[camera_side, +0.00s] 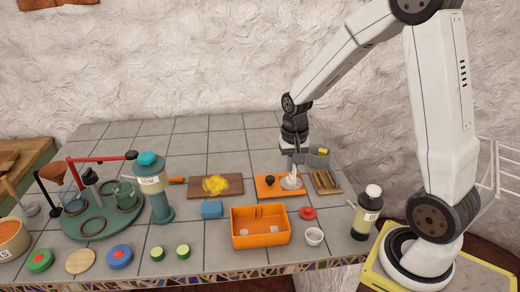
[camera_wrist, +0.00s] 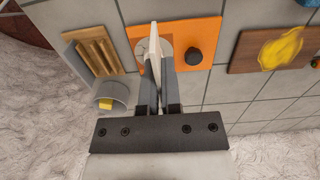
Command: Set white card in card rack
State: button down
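The white card (camera_wrist: 154,42) shows nearly edge-on between the fingers of my gripper (camera_wrist: 157,85) in the wrist view. The fingers look closed on it. In the side view my gripper (camera_side: 291,160) points down over the right part of an orange board (camera_side: 264,190), with the white card (camera_side: 293,174) below it. A pale round piece (camera_wrist: 166,48) lies on the board behind the card; whether the card touches it is unclear. The wooden slotted card rack (camera_side: 326,182) stands just right of the board. In the wrist view the rack (camera_wrist: 95,50) is left of my gripper, its slots empty.
A grey cup with a yellow piece (camera_wrist: 112,95) stands close beside the rack. A black knob (camera_wrist: 194,56) rises from the orange board. An orange bin (camera_side: 260,240), a red lid (camera_side: 308,213), a small white cup (camera_side: 314,236) and a dark bottle (camera_side: 366,212) stand nearer the front.

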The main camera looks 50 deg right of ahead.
jog(key=s+d, duration=0.4)
jog(key=d, duration=0.7)
jog(key=shift+f, duration=0.25)
jog(key=shift+f, duration=0.2)
jog(key=shift+f, duration=3.25)
jog(key=shift+f, duration=0.45)
